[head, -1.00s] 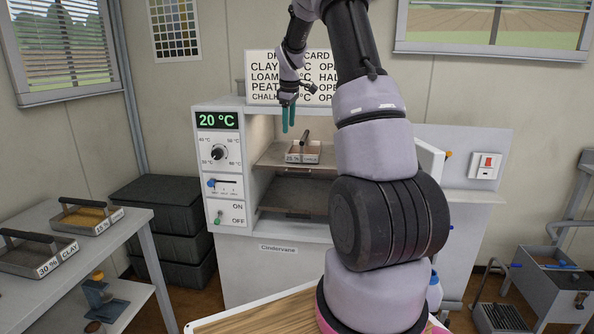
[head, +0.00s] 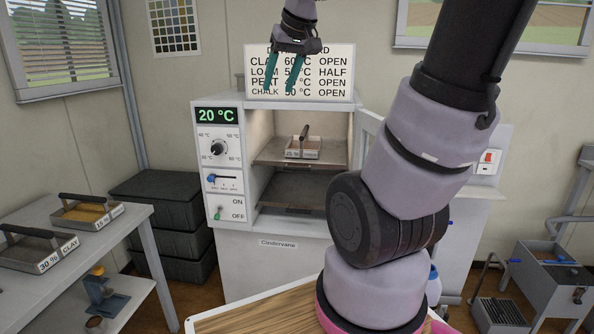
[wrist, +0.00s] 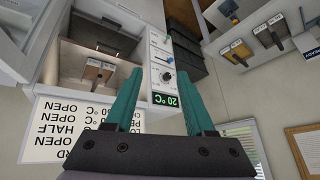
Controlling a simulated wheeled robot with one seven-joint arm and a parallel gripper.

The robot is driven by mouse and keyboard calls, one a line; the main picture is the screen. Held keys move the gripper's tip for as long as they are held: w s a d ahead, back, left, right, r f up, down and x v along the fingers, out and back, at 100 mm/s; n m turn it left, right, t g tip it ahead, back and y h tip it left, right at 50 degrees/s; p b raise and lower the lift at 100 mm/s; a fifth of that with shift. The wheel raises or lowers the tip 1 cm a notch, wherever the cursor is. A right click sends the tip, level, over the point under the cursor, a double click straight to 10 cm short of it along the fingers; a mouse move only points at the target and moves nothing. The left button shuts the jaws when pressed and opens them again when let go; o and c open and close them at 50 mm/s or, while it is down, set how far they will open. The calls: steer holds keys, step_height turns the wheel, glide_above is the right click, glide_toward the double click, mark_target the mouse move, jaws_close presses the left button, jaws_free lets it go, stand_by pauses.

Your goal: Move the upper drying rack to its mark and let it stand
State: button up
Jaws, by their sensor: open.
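The upper drying rack (head: 267,158) is a brown-grey plate inside the open oven chamber, and it also shows upside down in the wrist view (wrist: 72,62). A small labelled tray (head: 303,154) with an upright handle stands on it. The lower rack (head: 300,192) lies beneath, apart from it. My gripper (head: 285,91) is open and empty, its teal fingers pointing down in front of the card, above the oven top. Its spread fingers also show in the wrist view (wrist: 160,68). I cannot make out a mark for the rack.
The oven's control panel (head: 220,165) reads 20 °C, left of the chamber. The oven door (head: 369,130) stands open on the right. A side table (head: 120,222) at left holds a clay tray (head: 42,262) and another tray (head: 88,217). A card (head: 335,80) stands on the oven top.

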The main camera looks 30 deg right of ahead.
mark_target(298, 169)
steer(key=w+d+f+n+t+h, duration=0.2)
steer(key=w+d+f+n+t, duration=0.15)
steer(key=w+d+f, duration=0.55)
steer(key=w+d+f+n+t+h, duration=0.1)
steer(key=w+d+f+n+t, duration=0.2)
steer(key=w+f, duration=0.65)
steer(key=w+d+f+n+t, duration=0.1)
steer(key=w+d+f+n, duration=0.15)
steer(key=f, duration=0.35)
steer(key=w+d+f+n+t+h, duration=0.1)
steer(key=d+f+n, duration=0.1)
steer(key=f+n, duration=0.3)
steer(key=w+d+f+n+t, duration=0.1)
steer(key=w+d+f+n, duration=0.1)
steer(key=f, duration=0.5)
steer(key=x, duration=1.1)
steer(key=shift+d+f, duration=0.15)
steer(key=shift+f, duration=0.15)
jaws_close()
steer(key=shift+s+g, duration=0.1)
steer(key=shift+g, duration=0.15)
